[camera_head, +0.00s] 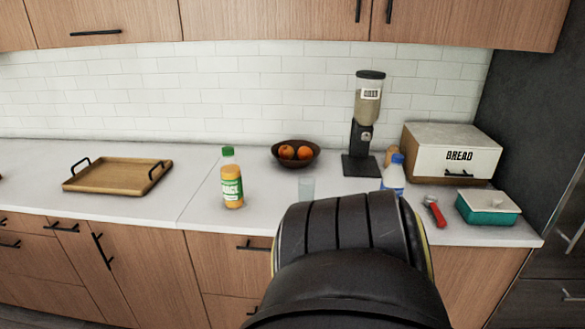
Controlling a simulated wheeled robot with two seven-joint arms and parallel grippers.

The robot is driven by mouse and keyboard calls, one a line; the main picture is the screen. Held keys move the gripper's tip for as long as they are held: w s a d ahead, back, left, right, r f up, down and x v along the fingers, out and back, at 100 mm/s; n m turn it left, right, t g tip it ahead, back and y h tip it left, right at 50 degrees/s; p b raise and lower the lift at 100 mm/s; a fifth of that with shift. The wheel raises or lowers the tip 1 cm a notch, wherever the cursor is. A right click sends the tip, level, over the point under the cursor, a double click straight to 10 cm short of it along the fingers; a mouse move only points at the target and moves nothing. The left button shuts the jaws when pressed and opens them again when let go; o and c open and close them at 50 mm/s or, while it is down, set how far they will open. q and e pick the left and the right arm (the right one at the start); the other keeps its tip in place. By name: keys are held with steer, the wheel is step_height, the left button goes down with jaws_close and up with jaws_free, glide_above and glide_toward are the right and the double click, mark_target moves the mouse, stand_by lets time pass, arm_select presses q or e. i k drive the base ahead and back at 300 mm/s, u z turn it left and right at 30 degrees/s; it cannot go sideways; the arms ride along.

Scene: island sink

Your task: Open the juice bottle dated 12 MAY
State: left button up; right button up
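A juice bottle (232,181) with orange juice, a green cap and a green and white label stands upright on the white counter, left of the middle. Its cap looks to be on. No date can be read on it from here. A second bottle (393,174), white with a blue cap, stands further right, its lower part hidden behind my dark arm. A large black part of my own arm fills the lower middle of the view. Neither gripper's fingers can be seen.
A wooden tray (120,187) lies at the left. A glass (306,187), a fruit bowl (296,164), a dispenser (363,166), a bread box (451,162), a red-handled tool (435,212) and a teal container (488,215) stand to the right. The counter between tray and juice bottle is clear.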

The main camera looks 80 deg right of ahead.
mark_target(229, 169)
steer(key=z, duration=3.35)
steer(key=k, duration=0.55)
steer(key=u, duration=0.5)
